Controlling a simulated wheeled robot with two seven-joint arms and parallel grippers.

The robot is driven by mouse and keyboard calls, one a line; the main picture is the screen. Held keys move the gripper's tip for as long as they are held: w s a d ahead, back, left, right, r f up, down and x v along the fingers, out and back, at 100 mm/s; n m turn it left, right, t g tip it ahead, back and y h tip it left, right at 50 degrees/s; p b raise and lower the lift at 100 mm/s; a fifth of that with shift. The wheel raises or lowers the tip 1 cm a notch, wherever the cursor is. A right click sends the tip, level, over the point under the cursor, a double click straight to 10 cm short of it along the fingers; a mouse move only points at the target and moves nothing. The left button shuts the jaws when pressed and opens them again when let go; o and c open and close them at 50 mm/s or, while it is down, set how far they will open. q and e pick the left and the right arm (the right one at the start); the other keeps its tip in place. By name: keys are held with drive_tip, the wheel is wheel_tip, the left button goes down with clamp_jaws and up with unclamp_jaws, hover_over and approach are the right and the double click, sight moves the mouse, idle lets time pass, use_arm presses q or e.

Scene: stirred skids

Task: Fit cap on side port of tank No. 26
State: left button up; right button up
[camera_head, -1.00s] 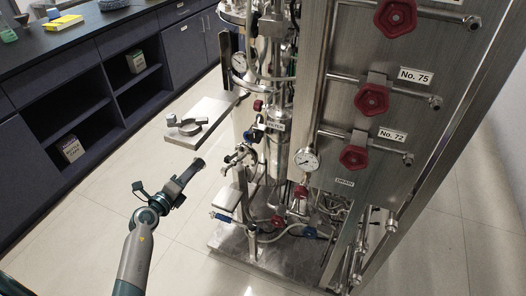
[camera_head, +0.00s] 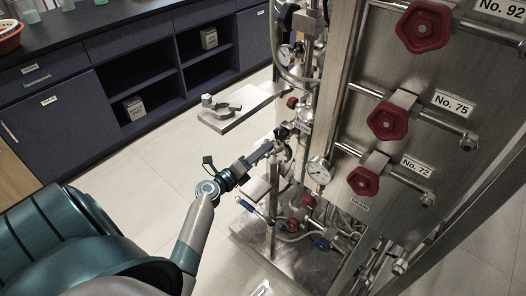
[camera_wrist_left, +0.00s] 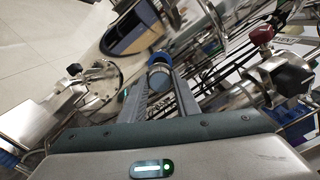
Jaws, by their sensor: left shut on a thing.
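My left gripper (camera_head: 266,151) reaches in from the left beside the steel pipework of the skid. In the left wrist view its two fingers (camera_wrist_left: 160,78) are shut on a small round silver-and-blue piece (camera_wrist_left: 159,66), which looks like the cap. The cap is too small to make out in the head view. I cannot read a No. 26 label in either view, and I cannot tell which fitting is the side port. The tank is largely hidden behind pipes and the panel. My right gripper is not in view.
A steel panel (camera_head: 455,85) with red knobs stands at right. A pressure gauge (camera_head: 319,170) is just right of my gripper. A steel shelf with a ring-shaped holder (camera_head: 240,112) juts out above it. A dark cabinet (camera_head: 75,105) stands behind; the floor between is clear.

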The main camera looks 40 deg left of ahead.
use_arm(q)
drive_tip(key=shift+w, duration=0.1)
